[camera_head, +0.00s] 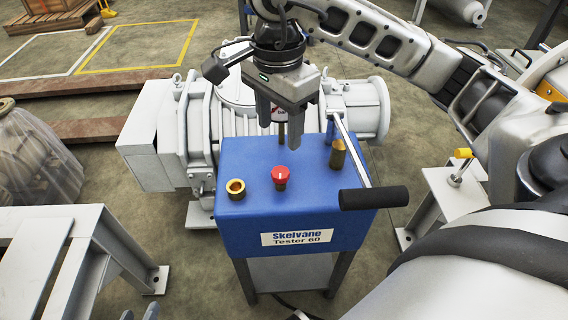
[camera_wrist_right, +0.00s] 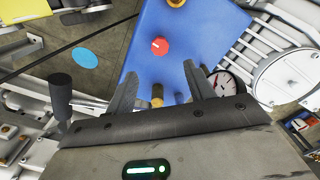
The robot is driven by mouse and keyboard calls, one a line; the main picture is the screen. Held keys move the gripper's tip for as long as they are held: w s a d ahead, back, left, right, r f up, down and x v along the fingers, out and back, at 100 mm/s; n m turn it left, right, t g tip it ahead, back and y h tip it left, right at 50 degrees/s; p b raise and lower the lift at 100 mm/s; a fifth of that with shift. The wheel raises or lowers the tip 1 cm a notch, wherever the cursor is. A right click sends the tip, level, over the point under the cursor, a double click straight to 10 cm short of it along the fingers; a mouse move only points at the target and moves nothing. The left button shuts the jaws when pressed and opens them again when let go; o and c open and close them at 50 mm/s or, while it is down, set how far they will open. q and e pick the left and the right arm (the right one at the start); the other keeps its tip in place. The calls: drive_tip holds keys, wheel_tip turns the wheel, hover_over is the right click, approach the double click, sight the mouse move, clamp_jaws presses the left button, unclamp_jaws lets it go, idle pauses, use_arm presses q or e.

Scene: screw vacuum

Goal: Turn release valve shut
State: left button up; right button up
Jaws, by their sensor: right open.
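A red round knob (camera_head: 280,175) stands on top of a blue tester box (camera_head: 240,210) and may be the release valve. It also shows in the right wrist view (camera_wrist_right: 159,46), with a white mark on its top. My right gripper (camera_head: 281,130) is open and empty, pointing down above the back part of the box, behind and above the knob. In the right wrist view its fingers (camera_wrist_right: 157,86) are apart, and the knob lies past their tips. A pair of small grey tips (camera_head: 142,313) at the bottom left edge may be my left gripper, mostly cut off.
A brass ring fitting (camera_head: 235,188) sits left of the knob. A brass post (camera_head: 338,155) and a lever with black grip (camera_head: 374,197) stand to the right. A gauge (camera_wrist_right: 223,83) shows beside the right finger. A grey pump (camera_head: 205,130) is behind the box.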

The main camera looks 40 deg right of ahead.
sight(281, 172)
wheel_tip(281, 172, down, 10)
drive_tip(key=shift+d+r+b, duration=0.1)
drive_tip(key=shift+r+b, duration=0.15)
drive_tip(key=shift+b, duration=0.7)
use_arm(q)
drive_tip(key=r, duration=0.1)
drive_tip(key=d+r+t+h, duration=0.1)
drive_tip(key=shift+w+r+t, duration=0.2)
drive_tip(key=shift+r+t, duration=0.1)
drive_tip(key=shift+r, duration=0.1)
use_arm(e)
drive_tip(key=shift+f, duration=0.4)
drive_tip(key=c, duration=1)
